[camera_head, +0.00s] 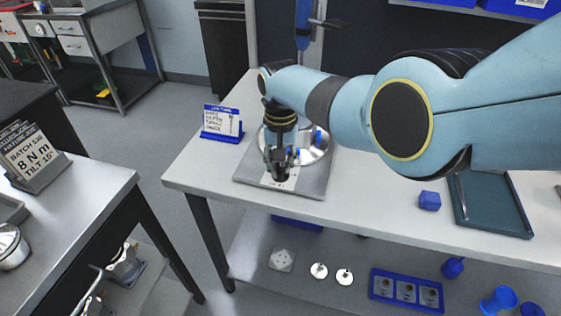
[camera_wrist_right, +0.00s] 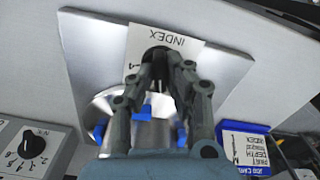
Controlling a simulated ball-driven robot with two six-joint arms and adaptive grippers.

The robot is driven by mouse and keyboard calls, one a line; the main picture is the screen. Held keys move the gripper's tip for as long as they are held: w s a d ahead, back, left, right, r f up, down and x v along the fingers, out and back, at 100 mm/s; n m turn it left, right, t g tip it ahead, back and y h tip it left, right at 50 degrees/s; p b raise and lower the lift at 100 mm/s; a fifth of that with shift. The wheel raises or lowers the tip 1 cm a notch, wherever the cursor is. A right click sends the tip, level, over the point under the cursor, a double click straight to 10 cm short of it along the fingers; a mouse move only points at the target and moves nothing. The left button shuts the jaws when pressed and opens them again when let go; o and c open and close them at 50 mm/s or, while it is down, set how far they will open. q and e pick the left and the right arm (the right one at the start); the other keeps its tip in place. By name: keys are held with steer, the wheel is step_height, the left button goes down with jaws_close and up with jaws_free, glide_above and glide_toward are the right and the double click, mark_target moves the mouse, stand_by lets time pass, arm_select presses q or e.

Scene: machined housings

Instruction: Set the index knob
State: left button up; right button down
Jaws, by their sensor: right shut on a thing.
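The index knob (camera_wrist_right: 157,52) is a dark round knob on a white label plate (camera_wrist_right: 185,42) printed INDEX, with a few small digits beside it. My right gripper (camera_head: 280,172) points down at the front of the grey fixture plate (camera_head: 245,175). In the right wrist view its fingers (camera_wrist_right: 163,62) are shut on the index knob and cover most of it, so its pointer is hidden. A shiny round housing (camera_head: 316,150) with blue clamps sits on the plate behind the gripper. The left gripper is out of view.
A blue-framed job card (camera_head: 222,122) stands left of the plate. A second dial panel (camera_wrist_right: 30,147) with a black knob shows in the wrist view. A blue block (camera_head: 429,201) and a dark tray (camera_head: 490,203) lie to the right. A batch sign (camera_head: 33,157) stands on the left table.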

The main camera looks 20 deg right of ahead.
mark_target(281, 166)
steer(key=n, duration=0.5)
steer(key=shift+w+p, duration=0.1)
steer(key=shift+p, duration=0.25)
steer(key=shift+n, duration=2.4)
steer(key=c, duration=1.6)
jaws_free()
step_height(281, 166, up, 12)
steer(key=shift+r, duration=0.1)
